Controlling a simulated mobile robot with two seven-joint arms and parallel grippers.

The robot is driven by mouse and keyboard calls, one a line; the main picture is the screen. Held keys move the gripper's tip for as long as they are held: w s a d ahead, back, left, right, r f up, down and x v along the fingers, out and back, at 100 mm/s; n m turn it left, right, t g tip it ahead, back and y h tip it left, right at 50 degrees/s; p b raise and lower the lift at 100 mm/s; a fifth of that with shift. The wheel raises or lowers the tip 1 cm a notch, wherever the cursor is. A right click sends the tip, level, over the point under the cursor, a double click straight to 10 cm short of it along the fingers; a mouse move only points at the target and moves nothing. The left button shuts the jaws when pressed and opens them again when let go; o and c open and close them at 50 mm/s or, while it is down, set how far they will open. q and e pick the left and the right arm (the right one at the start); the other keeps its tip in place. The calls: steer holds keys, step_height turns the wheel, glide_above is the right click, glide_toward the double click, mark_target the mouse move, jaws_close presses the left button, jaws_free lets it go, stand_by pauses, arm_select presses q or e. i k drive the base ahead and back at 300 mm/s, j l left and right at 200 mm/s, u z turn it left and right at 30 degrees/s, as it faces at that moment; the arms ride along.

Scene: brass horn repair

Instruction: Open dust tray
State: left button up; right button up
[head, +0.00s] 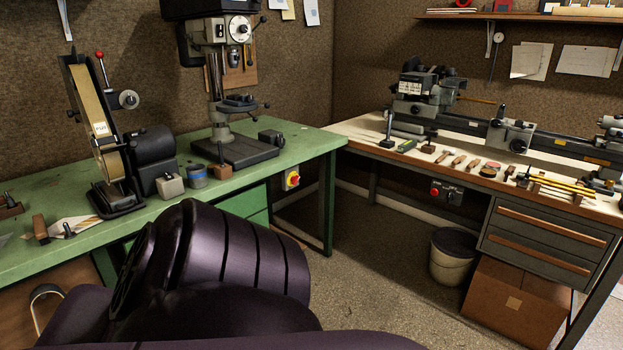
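I cannot pick out a dust tray with certainty. A belt grinder (97,130) with a tan belt and a red-knobbed lever stands on the green bench (300,138) at the left. Its black base (117,200) sits near the bench's front edge, and no opened tray shows there. A dark purple part of my own arm fills the lower left foreground and hides part of the bench front. Neither of my grippers is in view.
Green drawers (258,205) are under the bench. A lathe (510,130) and hand tools are on the right bench (355,128). A bin (453,262) and a cardboard box (518,305) stand below. The middle floor is clear.

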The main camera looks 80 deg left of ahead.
mark_target(115, 200)
steer(key=u, duration=3.7)
